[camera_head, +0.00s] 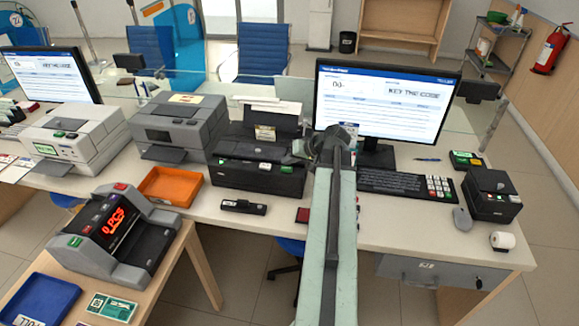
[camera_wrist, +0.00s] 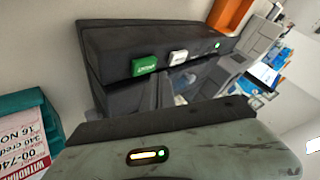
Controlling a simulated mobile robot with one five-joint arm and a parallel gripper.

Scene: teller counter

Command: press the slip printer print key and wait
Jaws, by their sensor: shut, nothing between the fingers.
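The slip printer is the black machine (camera_head: 240,178) in the middle of the counter, left of the right monitor. A green key (camera_head: 286,169) and a white key (camera_head: 265,166) show on its front right. In the wrist view the printer (camera_wrist: 110,47) fills the upper middle, with the green key (camera_wrist: 144,66), the white key (camera_wrist: 178,57) and a small lit green light (camera_wrist: 217,45). The green key's label is too small to read surely. My gripper (camera_head: 328,146) is shut and empty, right of the printer; its dark fingers (camera_wrist: 166,88) appear below the keys. I cannot tell contact.
An orange tray (camera_head: 170,187) lies left of the printer. A small black device (camera_head: 244,207) sits in front of it. The monitor (camera_head: 385,105) and keyboard (camera_head: 405,185) stand to the right. A teal holder with a card (camera_wrist: 22,105) shows left in the wrist view.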

